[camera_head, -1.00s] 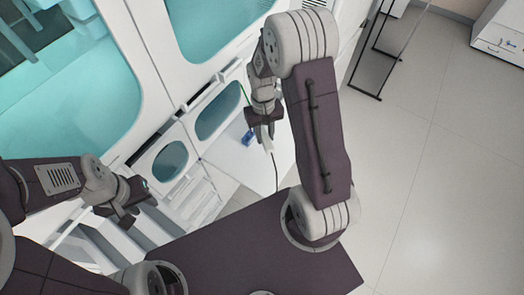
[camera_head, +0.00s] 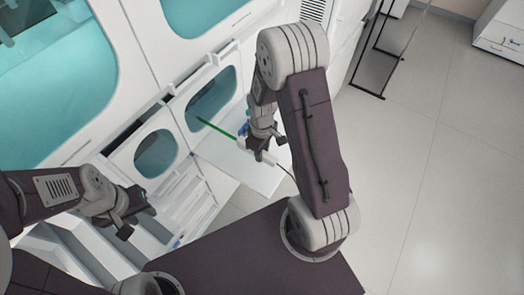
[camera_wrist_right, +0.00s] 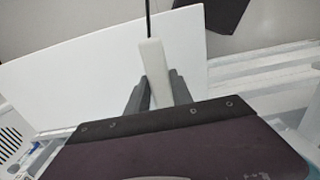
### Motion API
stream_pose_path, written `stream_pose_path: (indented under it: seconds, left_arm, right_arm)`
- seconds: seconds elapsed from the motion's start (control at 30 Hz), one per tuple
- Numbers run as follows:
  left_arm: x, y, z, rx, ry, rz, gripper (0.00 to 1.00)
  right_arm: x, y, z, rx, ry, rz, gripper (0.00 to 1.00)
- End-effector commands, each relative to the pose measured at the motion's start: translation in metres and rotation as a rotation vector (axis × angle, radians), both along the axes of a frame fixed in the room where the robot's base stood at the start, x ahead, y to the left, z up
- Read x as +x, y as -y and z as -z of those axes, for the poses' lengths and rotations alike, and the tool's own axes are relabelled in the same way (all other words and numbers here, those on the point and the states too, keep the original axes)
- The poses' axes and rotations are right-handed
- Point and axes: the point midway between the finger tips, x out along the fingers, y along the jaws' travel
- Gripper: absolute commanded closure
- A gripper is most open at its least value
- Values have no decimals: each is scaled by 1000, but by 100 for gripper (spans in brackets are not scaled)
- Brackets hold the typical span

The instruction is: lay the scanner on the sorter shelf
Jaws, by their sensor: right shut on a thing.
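The scanner (camera_head: 267,158) is a pale bar with a dark cable at its right end. My right gripper (camera_head: 256,150) is shut on it and holds it over the white shelf (camera_head: 240,172); the arm hides part of it. In the right wrist view its pale body (camera_wrist_right: 154,70) stands between the two dark fingers (camera_wrist_right: 152,92), with the cable running upward. The white panel behind it (camera_wrist_right: 90,65) looks like the shelf. I cannot tell whether scanner and shelf touch. My left gripper (camera_head: 136,216) is open and empty, in front of the white cabinet.
A green line (camera_head: 217,128) runs from near the scanner toward an oval window. A small blue item (camera_head: 243,130) is at the shelf's back. White cabinets with teal windows (camera_head: 155,153) line the left. A black frame (camera_head: 370,60) stands at the back; the floor right is clear.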

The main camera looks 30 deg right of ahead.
Motion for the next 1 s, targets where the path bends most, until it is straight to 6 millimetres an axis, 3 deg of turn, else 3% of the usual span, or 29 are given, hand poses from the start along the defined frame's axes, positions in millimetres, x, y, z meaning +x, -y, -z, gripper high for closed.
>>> stream_pose_path:
  seconds: [0.4, 1.0]
  left_arm:
    - [0, 0, 45, 0, 0, 0, 64]
    - [0, 0, 43, 0, 0, 0, 64]
  right_arm:
    - [0, 0, 47, 0, 0, 1, 100]
    - [0, 0, 50, 0, 0, 1, 100]
